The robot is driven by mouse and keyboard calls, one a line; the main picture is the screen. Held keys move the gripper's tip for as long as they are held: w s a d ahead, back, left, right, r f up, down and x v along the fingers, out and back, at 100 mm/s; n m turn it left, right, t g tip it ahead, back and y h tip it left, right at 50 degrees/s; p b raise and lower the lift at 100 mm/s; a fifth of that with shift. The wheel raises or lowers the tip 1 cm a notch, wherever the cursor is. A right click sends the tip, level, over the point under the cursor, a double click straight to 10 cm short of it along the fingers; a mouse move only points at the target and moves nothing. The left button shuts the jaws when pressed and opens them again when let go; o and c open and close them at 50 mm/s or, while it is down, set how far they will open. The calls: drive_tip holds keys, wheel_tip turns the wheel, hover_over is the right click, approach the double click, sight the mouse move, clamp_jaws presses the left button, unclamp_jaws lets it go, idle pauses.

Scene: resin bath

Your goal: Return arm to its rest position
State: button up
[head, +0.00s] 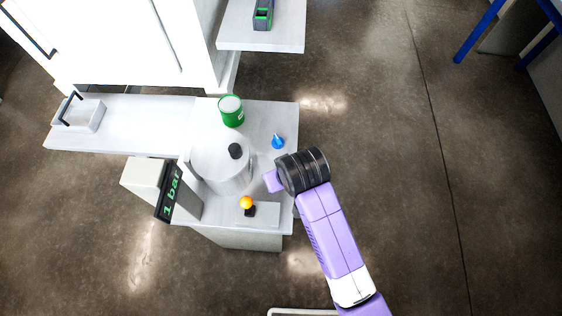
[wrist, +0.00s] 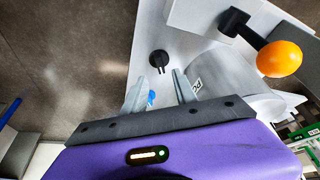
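My arm, purple and white with a black ringed joint, reaches up from the lower right in the head view. Its end, my gripper (head: 271,181), is over the right edge of the grey bench, beside the metal vessel (head: 220,165). The fingers are not clear there. In the wrist view my gripper (wrist: 157,80) has two grey fingers spread apart with nothing held between them. A blue cone-shaped piece (head: 277,141) stands on the bench; part of it shows behind the fingers in the wrist view (wrist: 151,97).
An orange-knobbed lever (head: 247,203) stands on the bench front, near a "1 bar" display (head: 169,192). A green-and-white can (head: 231,111) is behind the vessel. A tray with a dark handle (head: 80,115) is at left. Floor right of the bench is clear.

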drive_tip(key=w+a+r+t+y, duration=0.2)
drive_tip(key=w+r+t, duration=0.1)
drive_tip(key=w+r, duration=0.2)
drive_tip(key=s+d+r+m+t, duration=0.1)
drive_tip(key=s+d+r+t, duration=0.2)
drive_tip(key=d+r+t, duration=0.2)
drive_tip(key=s+d+r+m+t+h+b, duration=0.1)
drive_tip(key=s+d+r, duration=0.1)
drive_tip(key=s+d, duration=0.4)
drive_tip(key=s+d+r+m+t+h+b, duration=0.1)
drive_tip(key=s+d, duration=0.5)
drive_tip(key=s, duration=0.8)
drive_tip(key=s+d+r+m+h+b, duration=0.1)
drive_tip(key=s+d+r+m+h, duration=0.1)
drive_tip(key=s+d, duration=0.4)
drive_tip(key=s+r, duration=0.1)
drive_tip(key=s, duration=0.3)
drive_tip(key=shift+s+d+r+t, duration=0.2)
drive_tip(key=shift+r+t, duration=0.1)
drive_tip(key=shift+t, duration=0.1)
